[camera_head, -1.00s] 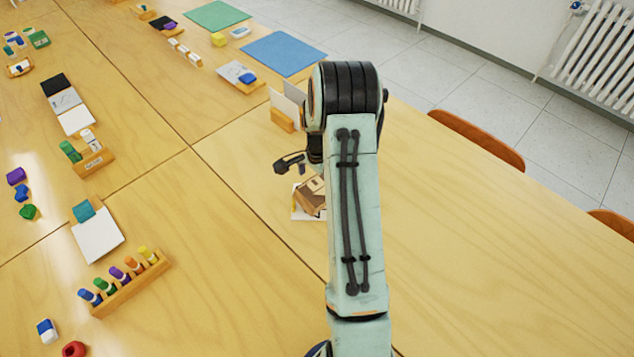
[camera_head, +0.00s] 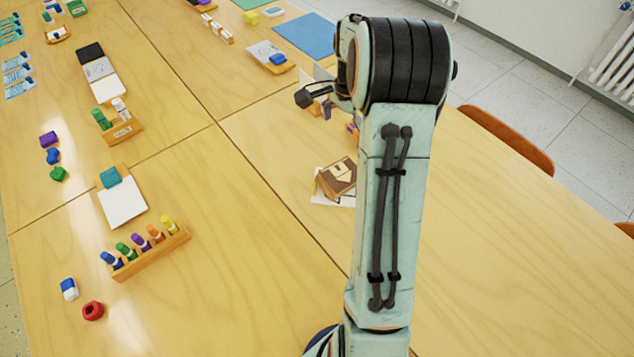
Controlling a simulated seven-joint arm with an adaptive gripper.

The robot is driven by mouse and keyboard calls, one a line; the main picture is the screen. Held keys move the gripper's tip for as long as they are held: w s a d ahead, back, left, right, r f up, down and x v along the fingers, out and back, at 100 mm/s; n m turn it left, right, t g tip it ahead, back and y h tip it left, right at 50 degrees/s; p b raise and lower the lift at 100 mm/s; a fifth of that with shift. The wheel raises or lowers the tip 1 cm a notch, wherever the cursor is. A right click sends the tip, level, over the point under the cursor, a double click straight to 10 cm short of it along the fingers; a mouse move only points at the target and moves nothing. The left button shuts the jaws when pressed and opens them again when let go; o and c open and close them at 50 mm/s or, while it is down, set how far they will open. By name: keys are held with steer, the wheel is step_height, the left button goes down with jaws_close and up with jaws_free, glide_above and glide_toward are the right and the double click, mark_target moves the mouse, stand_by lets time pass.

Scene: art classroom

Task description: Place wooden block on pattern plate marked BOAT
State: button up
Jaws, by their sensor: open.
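A brown wooden block (camera_head: 341,174) with a pale shape on its top face lies on or over a white plate (camera_head: 322,198) on the near right table. It sits at an angle to the plate, and the plate's edges show around it. I cannot read any word on the plate, and my arm is close to its right side. My gripper (camera_head: 315,104) is open, beyond and above the block, clear of it. The gripper is partly hidden behind my arm, and its fingers look empty.
A wooden rack of colored bottles (camera_head: 151,250) and a white pad (camera_head: 123,202) stand to the left. A blue mat (camera_head: 305,36) lies at the back. A small purple thing (camera_head: 352,128) is partly hidden by my arm. The table left of the block is clear.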

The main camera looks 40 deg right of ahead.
steer(key=s+a+r+n, duration=0.2)
steer(key=a+r+n, duration=0.3)
steer(key=a, duration=0.5)
steer(key=s+a+r+n, duration=0.1)
steer(key=s+a+n, duration=1.3)
steer(key=s+a, duration=0.3)
steer(key=shift+s+a+r+y, duration=0.25)
steer(key=shift+s+r+y, duration=0.1)
steer(key=shift+s+y, duration=0.1)
